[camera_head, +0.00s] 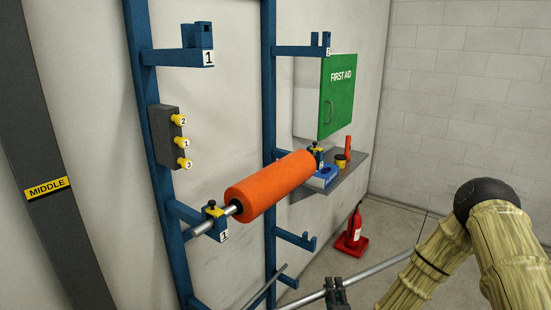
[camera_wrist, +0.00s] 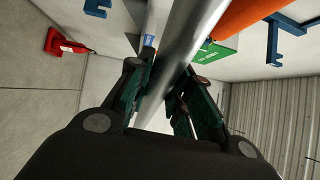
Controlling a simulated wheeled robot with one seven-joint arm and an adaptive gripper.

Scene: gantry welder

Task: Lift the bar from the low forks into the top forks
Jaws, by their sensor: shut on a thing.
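My gripper (camera_head: 337,292) is shut around a long silver bar (camera_head: 380,267) near the bottom of the head view. The bar slants up to the right, in front of the rack. In the wrist view, the bar (camera_wrist: 187,55) runs between the fingers (camera_wrist: 158,98). The bar's lower left end is cut off in the head view. The left top fork (camera_head: 200,42), marked 1, and the right top fork (camera_head: 318,46) are empty. A lower right fork (camera_head: 298,239) is empty. The lowest left fork is mostly out of view.
An orange roll (camera_head: 268,187) on a shaft sits in the middle forks. A control box (camera_head: 166,137) is on the left post. A thin grey rod (camera_head: 264,288) slants by the posts.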

